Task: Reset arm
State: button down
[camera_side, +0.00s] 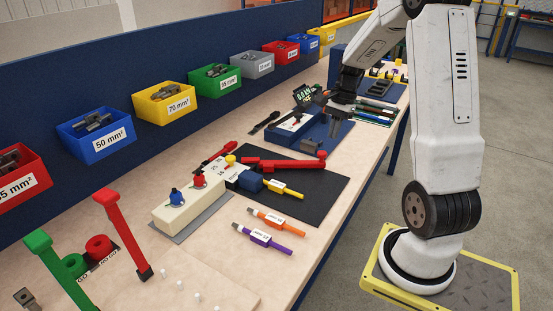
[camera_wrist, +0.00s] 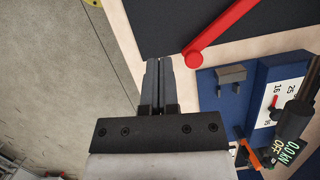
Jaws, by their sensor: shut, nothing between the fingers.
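My arm is bent over the workbench. My gripper (camera_side: 333,128) points down above the blue tool base (camera_side: 318,136) near the bench's far right part. In the wrist view my gripper (camera_wrist: 159,64) shows with its two grey fingers side by side, shut and with nothing between them. The fingertips are over the bench edge, beside the end of a red-handled tool (camera_wrist: 222,32), and apart from it. The same red tool (camera_side: 285,164) lies across the black mat in the side view.
A black mat (camera_side: 318,190) lies on the bench (camera_side: 205,262). Coloured bins, such as the yellow one (camera_side: 163,103), line the back panel. A red upright handle (camera_side: 122,232) stands front left. Bare floor (camera_wrist: 50,70) is beside the bench.

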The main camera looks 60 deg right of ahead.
jog(key=a+f+n+t+h, duration=0.1)
jog(key=a+f+n, duration=0.1)
jog(key=a+n, duration=0.7)
jog(key=a+f+n+t+h, duration=0.1)
jog(key=a+f+n+h, duration=0.1)
jog(key=a+n, duration=0.8)
jog(key=a+f, duration=0.1)
jog(key=a, duration=0.7)
jog(key=shift+s+a, duration=0.15)
jog(key=shift+a, duration=0.2)
